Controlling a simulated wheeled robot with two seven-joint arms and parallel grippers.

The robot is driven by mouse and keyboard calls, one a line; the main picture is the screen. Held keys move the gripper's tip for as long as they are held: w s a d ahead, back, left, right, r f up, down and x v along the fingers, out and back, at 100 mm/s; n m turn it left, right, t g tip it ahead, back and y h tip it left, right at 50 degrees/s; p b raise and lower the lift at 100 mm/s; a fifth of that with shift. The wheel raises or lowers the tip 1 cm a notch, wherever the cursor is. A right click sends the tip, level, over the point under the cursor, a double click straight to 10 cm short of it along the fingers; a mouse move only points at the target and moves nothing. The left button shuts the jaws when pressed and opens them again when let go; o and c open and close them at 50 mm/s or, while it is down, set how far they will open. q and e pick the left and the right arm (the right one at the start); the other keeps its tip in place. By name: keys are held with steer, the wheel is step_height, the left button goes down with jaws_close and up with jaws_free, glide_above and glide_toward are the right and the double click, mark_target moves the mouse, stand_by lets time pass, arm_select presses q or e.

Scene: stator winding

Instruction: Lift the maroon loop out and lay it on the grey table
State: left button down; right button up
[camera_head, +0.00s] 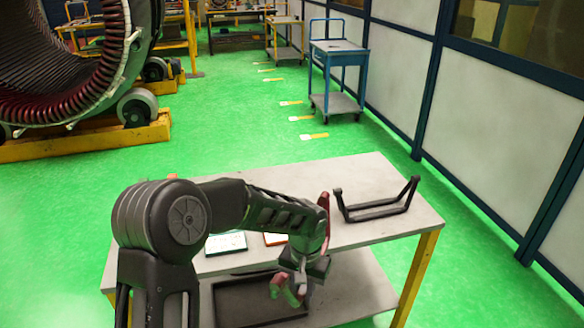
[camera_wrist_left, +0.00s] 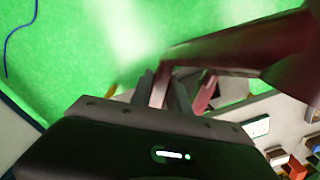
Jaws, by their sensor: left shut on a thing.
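My left arm reaches across the grey table (camera_head: 400,226) from the left. My left gripper (camera_head: 300,276) points down near the table's front edge and is shut on the maroon loop (camera_head: 289,291). Part of the loop shows below the gripper and another part rises behind my wrist; my arm hides the rest. In the left wrist view the loop (camera_wrist_left: 240,46) runs from between the fingers (camera_wrist_left: 163,90) to the upper right, large and close to the camera. The loop appears held above the table, though the exact gap is unclear. My right gripper is out of view.
A black open frame (camera_head: 375,209) stands on the table's right part. A white flat item (camera_head: 226,242) and an orange-edged one (camera_head: 275,239) lie left of it. A black tray (camera_head: 228,305) sits on the lower shelf. The tabletop right of the frame is bare.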

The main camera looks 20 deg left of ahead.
arm_select(q)
steer(key=s+f+b, duration=0.1)
steer(key=s+f, duration=0.2)
steer(key=f, duration=0.7)
steer(key=shift+b, duration=0.4)
